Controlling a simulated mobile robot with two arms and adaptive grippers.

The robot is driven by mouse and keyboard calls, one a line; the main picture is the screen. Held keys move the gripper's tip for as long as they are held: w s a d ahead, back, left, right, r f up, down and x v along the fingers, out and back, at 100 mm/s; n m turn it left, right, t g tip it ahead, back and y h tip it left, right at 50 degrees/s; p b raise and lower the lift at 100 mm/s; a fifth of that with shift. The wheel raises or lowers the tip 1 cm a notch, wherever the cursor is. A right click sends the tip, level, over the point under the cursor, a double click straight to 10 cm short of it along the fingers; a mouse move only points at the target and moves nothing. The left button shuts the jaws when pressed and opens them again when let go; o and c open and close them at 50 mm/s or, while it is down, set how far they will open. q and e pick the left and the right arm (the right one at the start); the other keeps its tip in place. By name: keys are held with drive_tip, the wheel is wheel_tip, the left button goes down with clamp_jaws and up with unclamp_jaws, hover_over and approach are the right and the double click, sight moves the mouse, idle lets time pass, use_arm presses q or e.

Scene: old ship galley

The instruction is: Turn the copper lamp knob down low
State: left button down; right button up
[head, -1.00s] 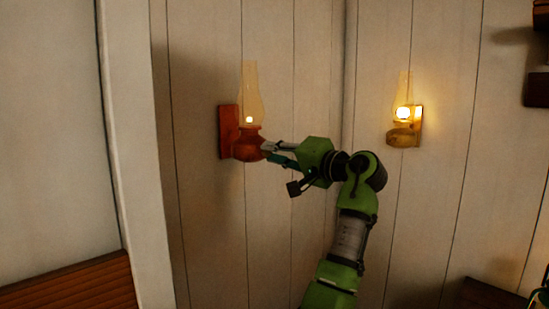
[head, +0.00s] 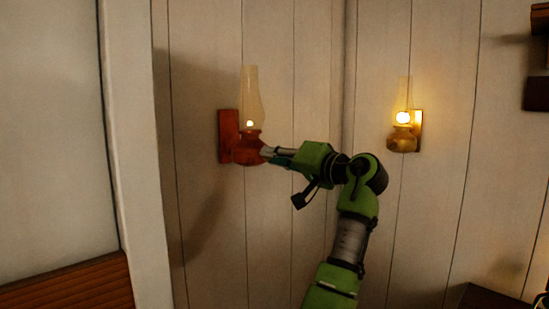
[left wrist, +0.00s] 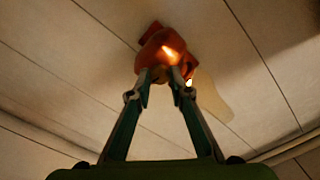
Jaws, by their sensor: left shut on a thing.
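The copper lamp (head: 247,150) hangs on the left wall, with a reddish body on a wooden back plate (head: 228,135) and a tall glass chimney (head: 252,93). A small flame (head: 250,124) glows at the chimney's foot. My left gripper (head: 265,152) reaches the body from the right. In the left wrist view its two fingers (left wrist: 161,78) close in at the underside of the lamp's body (left wrist: 163,48), shut on the knob (left wrist: 160,73), which is mostly hidden between the tips. My right gripper is not in view.
A brass lamp (head: 402,140) with a brighter flame hangs on the wall to the right. Dark wooden shelves (head: 537,92) stand at the right edge. A wooden slatted piece (head: 70,285) is at lower left. The wall between the lamps is bare.

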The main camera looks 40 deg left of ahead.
use_arm(q)
drive_tip(key=c, duration=1.8)
unclamp_jaws()
drive_tip(key=shift+r, duration=0.15)
drive_tip(key=shift+c, duration=0.2)
drive_tip(key=shift+a, duration=0.1)
drive_tip(key=s+d, duration=0.1)
drive_tip(key=d, duration=1.1)
